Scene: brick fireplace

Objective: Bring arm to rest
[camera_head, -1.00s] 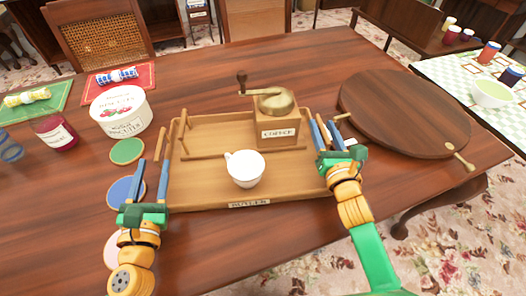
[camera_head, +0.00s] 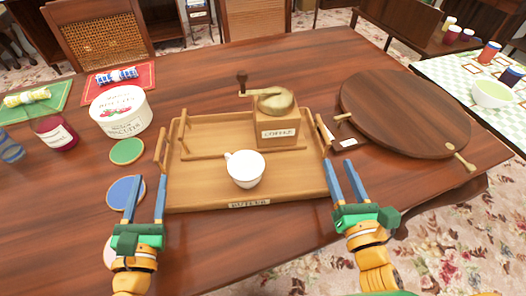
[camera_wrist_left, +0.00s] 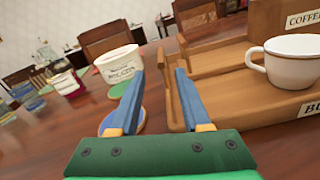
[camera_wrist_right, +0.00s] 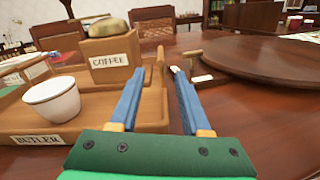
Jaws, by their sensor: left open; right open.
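My left gripper (camera_head: 147,197) is open and empty, over the table just off the left front corner of the wooden tray (camera_head: 205,194). My right gripper (camera_head: 345,182) is open and empty, just off the tray's right front side. The tray is labelled BUTLER and lies flat on the table. A white cup (camera_head: 245,170) and a coffee grinder (camera_head: 277,120) labelled COFFEE stand on it. The cup and grinder also show in the right wrist view, the cup (camera_wrist_right: 52,103) at the left. Neither gripper touches the tray in the head view.
A round wooden board (camera_head: 405,112) lies right of the tray, with a small white card (camera_head: 348,142) between them. A biscuit tub (camera_head: 121,112), a jam jar (camera_head: 56,135) and round coasters (camera_head: 126,151) stand or lie to the left. Bare table lies in front of the tray.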

